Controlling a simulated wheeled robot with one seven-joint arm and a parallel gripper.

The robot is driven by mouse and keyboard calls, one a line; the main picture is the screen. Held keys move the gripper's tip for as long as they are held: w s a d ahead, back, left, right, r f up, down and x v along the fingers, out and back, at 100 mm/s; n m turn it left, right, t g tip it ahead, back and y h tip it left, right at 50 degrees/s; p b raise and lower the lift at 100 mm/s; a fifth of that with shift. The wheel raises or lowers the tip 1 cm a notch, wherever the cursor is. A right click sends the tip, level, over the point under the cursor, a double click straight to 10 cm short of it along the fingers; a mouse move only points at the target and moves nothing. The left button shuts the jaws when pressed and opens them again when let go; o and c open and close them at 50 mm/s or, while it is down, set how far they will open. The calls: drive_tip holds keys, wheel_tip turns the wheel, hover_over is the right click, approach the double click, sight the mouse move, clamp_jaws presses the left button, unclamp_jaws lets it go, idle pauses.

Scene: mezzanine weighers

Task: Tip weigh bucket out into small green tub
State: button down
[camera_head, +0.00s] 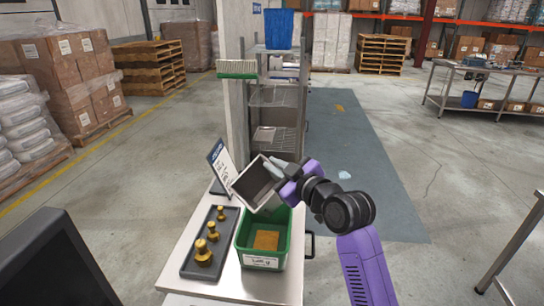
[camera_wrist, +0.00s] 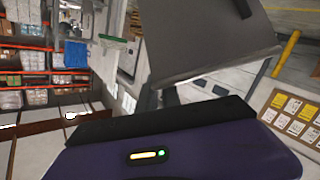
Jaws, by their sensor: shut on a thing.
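The weigh bucket (camera_head: 254,186) is a square metal bucket with a dark inside, tilted with its mouth facing down and left. My gripper (camera_head: 283,173) is shut on it at its right side. The small green tub (camera_head: 242,240) stands on the bench below the bucket, with a white label on its front and a golden-brown layer (camera_head: 266,240) inside. The bucket's lower edge is over the tub's back part and hides some of it. In the wrist view the bucket's grey wall (camera_wrist: 205,45) fills the upper middle; its mouth is not clear there.
A dark tray (camera_head: 190,267) with several brass weights lies left of the tub. A tilted sign (camera_head: 220,160) stands behind the tray. A wire rack (camera_head: 272,98) with a blue bin (camera_head: 279,28) stands behind the bench (camera_head: 222,284). A dark screen (camera_head: 62,262) is at lower left.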

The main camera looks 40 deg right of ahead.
drive_tip(key=shift+w+d+r+m+p, duration=0.1)
drive_tip(key=shift+d+r+m+p, duration=0.35)
drive_tip(key=shift+p, duration=0.55)
drive_tip(key=d+m+p, duration=0.1)
drive_tip(key=p, duration=0.1)
drive_tip(key=d+f+m+g+y+p, duration=0.1)
drive_tip(key=p, duration=0.1)
drive_tip(key=shift+w+g+y, duration=0.3)
drive_tip(key=shift+w, duration=0.1)
drive_tip(key=shift+w+d+f+m+g+y+p, duration=0.1)
drive_tip(key=shift+d+f+m+g+y+p, duration=0.2)
drive_tip(key=shift+d+m+p, duration=0.25)
drive_tip(key=shift+w+d+f+m+y, duration=0.15)
drive_tip(key=shift+d+f+m+y, duration=0.15)
drive_tip(key=shift+f+m, duration=0.1)
